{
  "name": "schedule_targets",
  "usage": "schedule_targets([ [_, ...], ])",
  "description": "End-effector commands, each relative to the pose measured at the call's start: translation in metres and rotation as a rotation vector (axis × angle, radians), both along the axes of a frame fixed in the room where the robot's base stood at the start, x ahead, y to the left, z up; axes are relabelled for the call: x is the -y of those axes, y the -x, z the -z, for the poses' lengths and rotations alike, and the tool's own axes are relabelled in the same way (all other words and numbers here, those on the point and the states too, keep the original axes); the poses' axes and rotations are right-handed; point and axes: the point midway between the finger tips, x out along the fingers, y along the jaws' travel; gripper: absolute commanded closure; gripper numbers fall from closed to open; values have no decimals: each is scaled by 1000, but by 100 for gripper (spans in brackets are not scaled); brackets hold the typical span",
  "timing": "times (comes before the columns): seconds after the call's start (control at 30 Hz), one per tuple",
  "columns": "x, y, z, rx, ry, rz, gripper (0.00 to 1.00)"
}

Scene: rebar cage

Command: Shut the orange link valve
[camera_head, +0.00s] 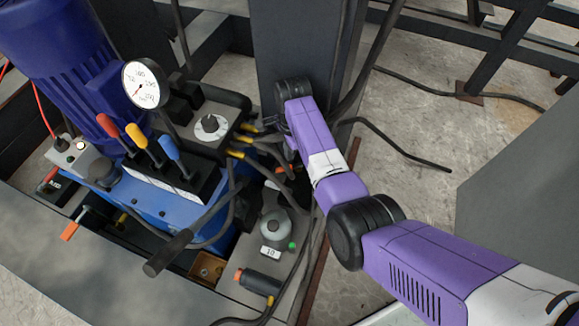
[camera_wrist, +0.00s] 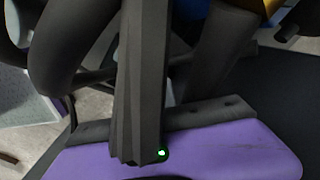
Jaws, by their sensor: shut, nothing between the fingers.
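Several parts here are orange, and I cannot tell for sure which is the link valve. An orange-tipped handle (camera_head: 70,230) sticks out low on the left of the blue hydraulic unit. An orange-ended dark cylinder (camera_head: 258,281) lies at the front right of the unit. My gripper reaches in beside the dark post, its tips hidden among hoses in the head view. In the wrist view my gripper (camera_wrist: 143,12) shows as a dark shut bar rising from its purple body, with dark hoses close around it. It holds nothing, and no orange valve is clear there.
The blue unit carries a gauge (camera_head: 146,84), red, orange and blue levers (camera_head: 153,148), and a black-gripped lever (camera_head: 168,254) jutting forward. Yellow-ended hoses (camera_head: 240,154) crowd the space left of my arm. A dark post (camera_head: 290,40) stands behind. Concrete floor (camera_head: 415,120) is open at right.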

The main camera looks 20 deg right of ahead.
Motion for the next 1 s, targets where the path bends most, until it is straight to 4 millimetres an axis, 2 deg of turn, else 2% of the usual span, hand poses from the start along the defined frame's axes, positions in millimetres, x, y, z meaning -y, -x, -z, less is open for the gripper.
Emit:
schedule_targets([
  [0.4,28,14,15,137,-6,-635,100],
  [1.0,45,42,21,393,155,-1608,100],
])
